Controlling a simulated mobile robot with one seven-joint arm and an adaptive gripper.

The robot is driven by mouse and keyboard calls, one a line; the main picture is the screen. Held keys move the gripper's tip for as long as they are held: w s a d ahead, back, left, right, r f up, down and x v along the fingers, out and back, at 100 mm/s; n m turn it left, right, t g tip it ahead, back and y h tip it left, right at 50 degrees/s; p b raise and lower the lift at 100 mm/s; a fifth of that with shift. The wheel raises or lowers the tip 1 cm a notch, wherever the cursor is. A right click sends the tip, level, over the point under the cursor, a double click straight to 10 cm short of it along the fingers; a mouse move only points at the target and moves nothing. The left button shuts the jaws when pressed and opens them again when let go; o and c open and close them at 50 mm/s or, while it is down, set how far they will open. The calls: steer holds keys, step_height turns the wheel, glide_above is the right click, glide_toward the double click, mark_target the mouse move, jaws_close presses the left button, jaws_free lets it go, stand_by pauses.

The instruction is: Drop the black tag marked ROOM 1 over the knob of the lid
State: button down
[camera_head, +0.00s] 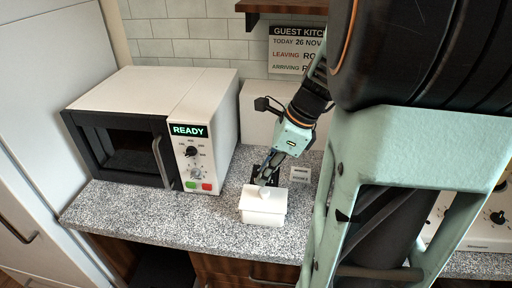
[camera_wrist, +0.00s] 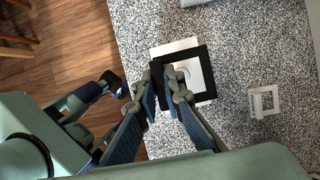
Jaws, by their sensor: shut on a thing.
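A white lidded box (camera_head: 263,211) stands on the speckled counter, its lid (camera_head: 264,198) topped by a small knob (camera_head: 264,190). My gripper (camera_head: 267,175) is just above and behind the lid. In the wrist view my gripper (camera_wrist: 164,80) is shut on one side of the black tag (camera_wrist: 208,68), a square frame with an open middle. The white lid (camera_wrist: 172,47) shows beyond the tag and through its opening. The tag looks above the lid; I cannot tell whether it touches the knob. Its lettering is not readable.
A small pale square tag (camera_wrist: 264,101) lies on the counter right of the box; it also shows in the head view (camera_head: 300,174). A microwave (camera_head: 160,125) stands to the left. A sign (camera_head: 295,50) hangs on the wall, partly behind my arm.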

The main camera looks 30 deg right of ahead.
steer(key=shift+a+f+b, duration=0.1)
steer(key=shift+f+b, duration=1.9)
steer(key=shift+b, duration=0.1)
steer(key=shift+p, duration=0.45)
steer(key=shift+f, duration=0.2)
steer(key=shift+f+b, duration=0.7)
steer(key=shift+f, duration=0.3)
steer(key=shift+s, duration=0.1)
steer(key=c, duration=2)
jaws_free()
steer(key=shift+o, duration=0.8)
